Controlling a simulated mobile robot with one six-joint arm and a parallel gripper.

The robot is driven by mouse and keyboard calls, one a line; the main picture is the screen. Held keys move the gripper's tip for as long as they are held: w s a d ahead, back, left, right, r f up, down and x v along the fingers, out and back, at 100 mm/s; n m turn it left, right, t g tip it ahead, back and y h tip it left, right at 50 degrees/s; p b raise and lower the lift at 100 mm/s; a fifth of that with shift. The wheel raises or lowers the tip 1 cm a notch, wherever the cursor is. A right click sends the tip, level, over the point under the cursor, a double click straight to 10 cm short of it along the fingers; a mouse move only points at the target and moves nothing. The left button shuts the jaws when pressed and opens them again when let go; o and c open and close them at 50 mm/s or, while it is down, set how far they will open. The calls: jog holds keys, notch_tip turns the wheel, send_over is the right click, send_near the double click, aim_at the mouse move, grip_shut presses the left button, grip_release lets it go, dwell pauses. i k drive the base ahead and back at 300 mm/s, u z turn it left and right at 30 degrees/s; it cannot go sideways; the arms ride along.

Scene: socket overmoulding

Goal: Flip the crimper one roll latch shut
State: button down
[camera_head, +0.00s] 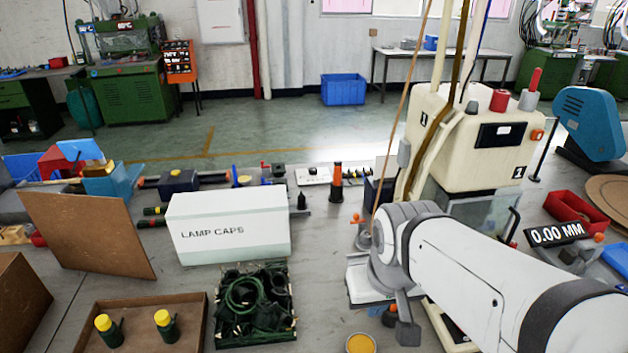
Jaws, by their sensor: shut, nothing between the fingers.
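The cream crimper (460,115) with black "1" labels stands right of centre, with a dark display panel on its front. My white and grey arm crosses in front of its lower part and hides much of it. My gripper (406,332) hangs below the grey wrist, seen from behind, close over the pale equipment at the crimper's foot. It is shut and I see nothing held in it. A small orange-tipped part (393,308) shows just left of it. An orange knob (357,219) stands left of the wrist. I cannot tell which part is the roll latch or how it stands.
A white LAMP CAPS box (230,228) and a dark crate of green parts (222,341) stand to the left. A brown tray (82,345) holds two yellow-capped parts. A red bin (573,218) and a 0.00 MM display (556,234) are at right.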

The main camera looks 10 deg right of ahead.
aim_at(356, 217)
jog(key=u, duration=0.7)
jog(key=k, duration=1.05)
jog(key=z, duration=0.6)
jog(key=i, duration=1)
jog(key=z, duration=0.05)
